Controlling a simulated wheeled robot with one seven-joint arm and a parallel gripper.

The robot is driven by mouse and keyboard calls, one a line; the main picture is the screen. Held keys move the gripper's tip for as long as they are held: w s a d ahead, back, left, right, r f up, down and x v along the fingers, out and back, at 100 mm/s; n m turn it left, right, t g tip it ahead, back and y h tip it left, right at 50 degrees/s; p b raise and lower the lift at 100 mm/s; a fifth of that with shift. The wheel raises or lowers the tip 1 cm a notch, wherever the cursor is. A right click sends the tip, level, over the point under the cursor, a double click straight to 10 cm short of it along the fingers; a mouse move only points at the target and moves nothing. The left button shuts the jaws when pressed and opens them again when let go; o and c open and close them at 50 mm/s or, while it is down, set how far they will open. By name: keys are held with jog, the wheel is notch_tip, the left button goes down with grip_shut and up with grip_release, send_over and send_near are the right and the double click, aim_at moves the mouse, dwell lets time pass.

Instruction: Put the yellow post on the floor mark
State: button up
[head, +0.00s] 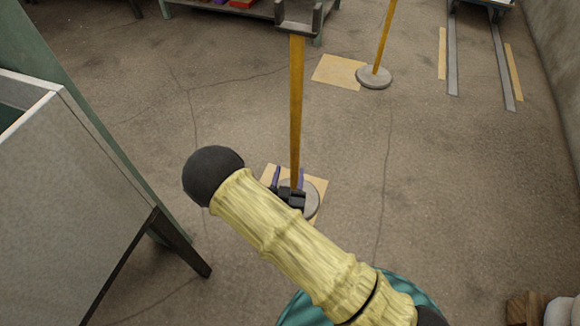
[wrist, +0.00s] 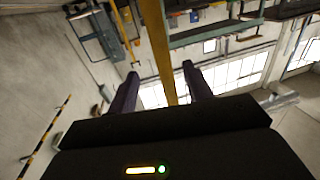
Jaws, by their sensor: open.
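A yellow post (head: 296,110) stands upright in the head view, with a dark forked top (head: 298,27). Its round grey base (head: 312,203) is on a tan square floor mark (head: 316,183), partly hidden by my gripper. My gripper (head: 288,178) is open low at this post, its purple fingers either side of the shaft. In the wrist view the yellow post (wrist: 160,45) runs between the open fingers, and I see no finger pressed on it. A second yellow post (head: 384,38) stands farther back on a grey disc (head: 374,78), at the right edge of another tan mark (head: 336,72).
A grey panelled bin or cabinet (head: 70,200) with dark legs stands at the left. A green-framed bench (head: 245,12) is at the back. Grey rails (head: 452,55) and tan strips lie at the back right, near a wall (head: 550,60).

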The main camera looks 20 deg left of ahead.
dwell(0.7)
jog(key=w+d+r+m+g+h, duration=0.1)
jog(key=w+d+r+m+g, duration=0.15)
jog(key=d+g, duration=0.3)
jog(key=w+d+r+m+g+h, duration=0.1)
jog(key=w+d+r+g, duration=0.3)
jog(key=d, duration=0.3)
jog(key=s+d+r+n+g, duration=0.1)
jog(key=s+d+r+g, duration=0.1)
jog(key=s+d+r, duration=0.3)
jog(key=s+d+r+n+g, duration=0.1)
jog(key=s+d+r+g, duration=0.2)
jog(key=s+d, duration=0.6)
notch_tip(320, 180, up, 2)
jog(key=d, duration=0.2)
jog(key=shift+s+d+g, duration=0.3)
jog(key=shift+d+g, duration=0.05)
